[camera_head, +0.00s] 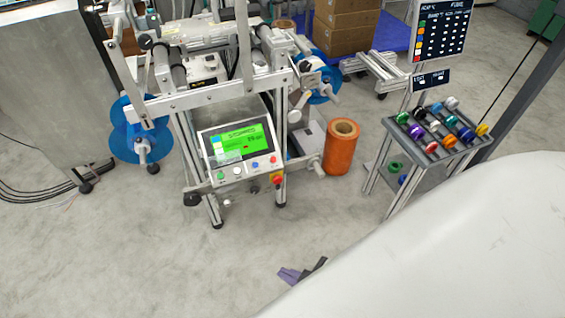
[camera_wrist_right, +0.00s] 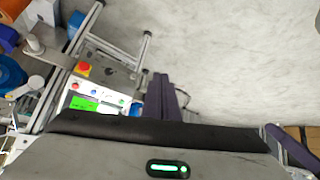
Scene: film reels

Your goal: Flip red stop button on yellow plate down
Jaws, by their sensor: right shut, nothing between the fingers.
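The red stop button (camera_head: 277,180) is on a small yellow plate low at the right front of the machine, below its control panel. In the right wrist view, the red stop button (camera_wrist_right: 83,69) shows at the upper left on its yellow plate (camera_wrist_right: 77,73). My right gripper (camera_head: 302,269) is in front of the machine, nearer to me than the button and well apart from it. Its purple and dark fingers are shut and empty. In the right wrist view, the fingers (camera_wrist_right: 161,80) are to the right of the button. My left gripper is not in view.
The control panel (camera_head: 240,146) has a green screen reading STOPPED. An orange roll (camera_head: 342,147) stands right of the machine. A cart (camera_head: 432,150) with colored reels is farther right. The floor in front is clear. My white arm fills the lower right.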

